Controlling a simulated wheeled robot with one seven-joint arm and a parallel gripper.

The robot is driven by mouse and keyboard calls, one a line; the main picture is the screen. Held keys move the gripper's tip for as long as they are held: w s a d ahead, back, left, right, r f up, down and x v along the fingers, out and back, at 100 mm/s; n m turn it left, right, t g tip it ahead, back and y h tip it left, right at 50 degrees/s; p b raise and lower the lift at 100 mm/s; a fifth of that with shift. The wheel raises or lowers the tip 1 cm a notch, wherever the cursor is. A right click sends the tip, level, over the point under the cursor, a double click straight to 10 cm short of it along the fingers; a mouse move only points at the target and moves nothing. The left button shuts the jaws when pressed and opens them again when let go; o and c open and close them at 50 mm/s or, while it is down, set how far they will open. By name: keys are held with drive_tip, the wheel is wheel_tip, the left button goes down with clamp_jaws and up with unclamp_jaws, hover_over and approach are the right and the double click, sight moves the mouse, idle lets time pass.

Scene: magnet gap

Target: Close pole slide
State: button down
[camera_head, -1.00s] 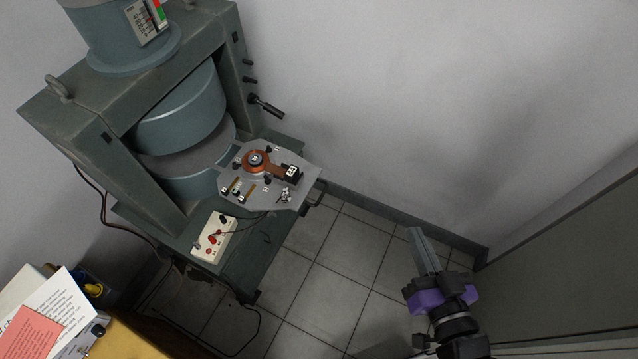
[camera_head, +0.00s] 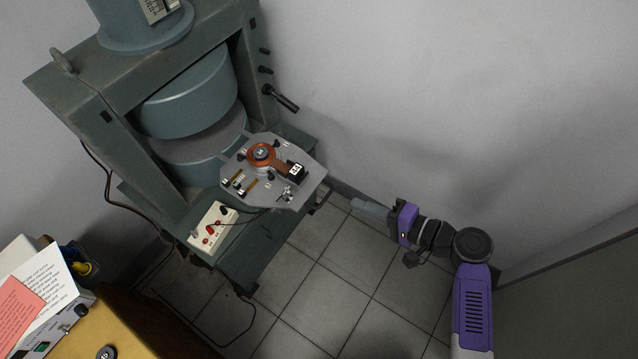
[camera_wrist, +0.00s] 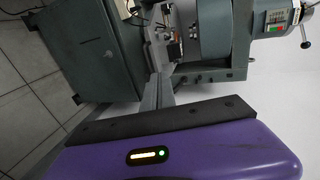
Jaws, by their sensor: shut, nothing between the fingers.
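The pole slide (camera_head: 318,172) is a grey plate sticking out of the gap between the round magnet poles (camera_head: 190,92), over the front ledge of the green-grey magnet frame. It carries an orange coil, a small black block and several fittings. My gripper (camera_head: 356,206) is shut and empty. It is apart from the slide, to its right and lower in the head view, with its fingers pointing left toward the magnet stand. In the wrist view the fingers (camera_wrist: 157,84) point up toward the slide.
A cream box with red knobs (camera_head: 213,228) sits on the ledge, wired to the slide. A black-handled lever (camera_head: 282,98) juts from the frame's right side. A yellow-brown desk (camera_head: 85,335) with papers is at lower left. Tiled floor (camera_head: 320,290) is open in front; a wall is behind.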

drive_tip(key=p, duration=0.1)
approach(304, 182)
drive_tip(key=x, duration=0.5)
drive_tip(key=shift+a, duration=0.2)
drive_tip(key=shift+w+a+f, duration=0.1)
drive_tip(key=shift+w+a, duration=0.3)
drive_tip(key=shift+w+a+f, duration=0.1)
drive_tip(key=shift+w+a, duration=0.2)
drive_tip(key=shift+a, duration=0.15)
drive_tip(key=w+a+b, duration=0.5)
drive_tip(key=a, duration=0.1)
drive_tip(key=w+a+b, duration=0.5)
drive_tip(key=a, duration=0.2)
drive_tip(key=w+a+b, duration=0.6)
drive_tip(key=a, duration=0.1)
drive_tip(key=shift+a+f, duration=0.1)
drive_tip(key=shift+a, duration=0.15)
drive_tip(key=shift+w+a+b, duration=0.35)
drive_tip(key=shift+w+a, duration=0.05)
drive_tip(key=shift+a, duration=0.05)
drive_tip(key=shift+w+a+r, duration=0.1)
drive_tip(key=shift+r, duration=0.25)
drive_tip(key=shift+a+r, duration=0.1)
